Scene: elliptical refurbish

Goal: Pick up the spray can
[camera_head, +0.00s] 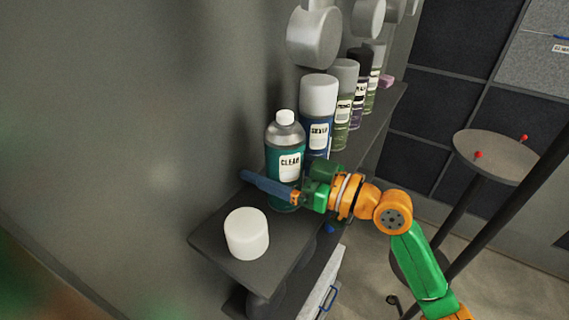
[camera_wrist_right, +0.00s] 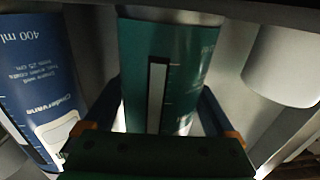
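The spray can labelled CLEAR (camera_head: 284,148) is teal with a silver top and stands upright on the dark shelf. My right gripper (camera_head: 268,183) reaches in from the right, low on this can. One blue finger crosses in front of the can in the head view; the other finger is hidden. In the right wrist view the teal can (camera_wrist_right: 168,75) stands between the two blue fingers, with a thin light gap at its left side. The gripper looks open around it; contact cannot be told. My left gripper is not in view.
A white round cap (camera_head: 246,232) sits on the shelf (camera_head: 210,236) in front. A blue can labelled SILVER (camera_head: 318,110) stands close behind the teal can, with several more cans beyond. Grey cylinders (camera_head: 314,38) hang above. A round stool (camera_head: 497,155) stands at right.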

